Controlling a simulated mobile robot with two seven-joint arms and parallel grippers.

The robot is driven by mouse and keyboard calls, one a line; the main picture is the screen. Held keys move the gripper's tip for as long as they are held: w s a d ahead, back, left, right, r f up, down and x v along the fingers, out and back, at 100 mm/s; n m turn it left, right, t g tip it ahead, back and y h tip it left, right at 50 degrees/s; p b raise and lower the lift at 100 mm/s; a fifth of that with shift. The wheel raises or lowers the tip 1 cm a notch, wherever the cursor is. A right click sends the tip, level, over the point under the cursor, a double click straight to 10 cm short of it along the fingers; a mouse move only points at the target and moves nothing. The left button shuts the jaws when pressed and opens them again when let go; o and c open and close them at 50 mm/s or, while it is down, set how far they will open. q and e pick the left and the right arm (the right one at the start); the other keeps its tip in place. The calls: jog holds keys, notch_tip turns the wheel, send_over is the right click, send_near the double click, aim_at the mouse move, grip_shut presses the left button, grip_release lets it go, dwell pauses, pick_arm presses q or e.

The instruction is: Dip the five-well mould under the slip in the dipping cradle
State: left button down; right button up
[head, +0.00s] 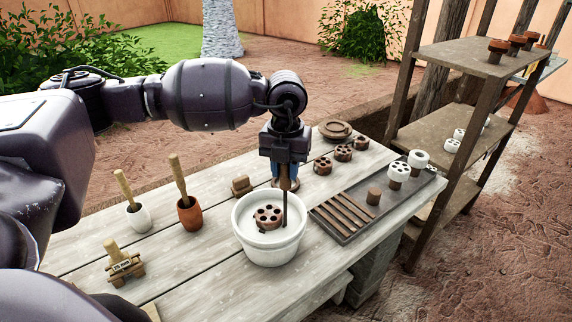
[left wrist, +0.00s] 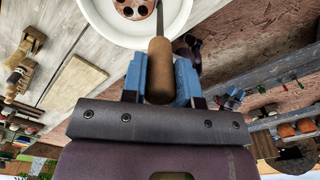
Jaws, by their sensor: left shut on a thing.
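My left gripper (head: 286,182) is shut on the wooden handle of the dipping cradle (left wrist: 160,68), above the far side of the white tub. Its blue fingers (left wrist: 160,82) sit on both sides of the handle in the left wrist view. The cradle's thin dark rod (head: 285,208) runs down into the tub (head: 271,253), which holds white slip (head: 250,211). The brown five-well mould (head: 268,214) is in the tub beside the rod, its top and dark wells showing uncovered. The cradle's lower end is hidden. My right gripper is not in view.
A dark slatted tray (head: 345,221) stands right of the tub, with a brown block and white-topped pieces. Brown moulds (head: 343,153) lie behind it. A wooden shelf (head: 440,136) stands right.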

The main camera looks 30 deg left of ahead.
aim_at(286, 180)
pick_arm(q)
jog(key=shift+f+b, duration=0.35)
jog(key=shift+f, duration=1)
jog(key=shift+f+b, duration=0.4)
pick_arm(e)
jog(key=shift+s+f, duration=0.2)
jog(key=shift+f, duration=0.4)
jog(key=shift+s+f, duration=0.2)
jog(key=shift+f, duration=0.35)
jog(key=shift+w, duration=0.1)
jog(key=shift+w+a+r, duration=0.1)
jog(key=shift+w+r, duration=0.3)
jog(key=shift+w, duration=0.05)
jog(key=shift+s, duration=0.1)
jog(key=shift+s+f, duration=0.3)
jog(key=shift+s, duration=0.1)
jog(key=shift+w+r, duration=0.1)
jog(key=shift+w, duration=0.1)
